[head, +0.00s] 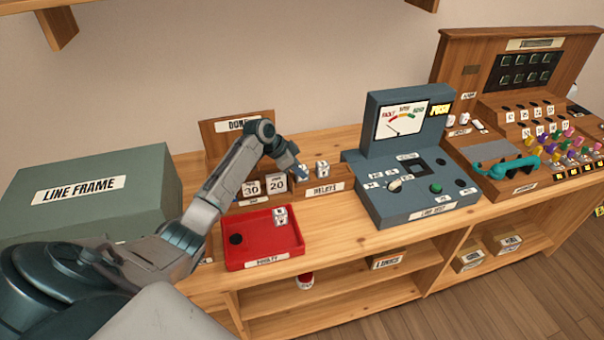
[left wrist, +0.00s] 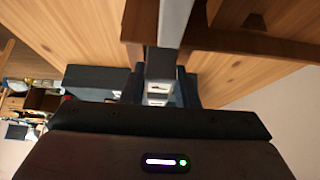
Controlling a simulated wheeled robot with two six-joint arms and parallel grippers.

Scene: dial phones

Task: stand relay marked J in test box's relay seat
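The blue-grey test box (head: 372,210) stands on the bench right of centre, with a meter on its upright back. A dark square recess (head: 420,168) on its top looks like the relay seat. A small pale relay (head: 322,168) stands on the wooden relay rack (head: 345,184). Another relay (head: 280,217) stands in the red tray (head: 262,265). I cannot read a J on either. My left gripper (head: 301,174) is low at the rack, just left of the standing relay. In the left wrist view a pale piece (left wrist: 158,88) shows by the fingers; whether it is held is unclear. My right gripper is out of view.
A green-grey line frame box (head: 85,195) stands at the left. Cards reading 30 and 20 (head: 275,183) stand beside the rack. A wooden switchboard (head: 455,60) with coloured plugs and a teal handset (head: 500,168) is at the right. The front bench strip between tray and test box is clear.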

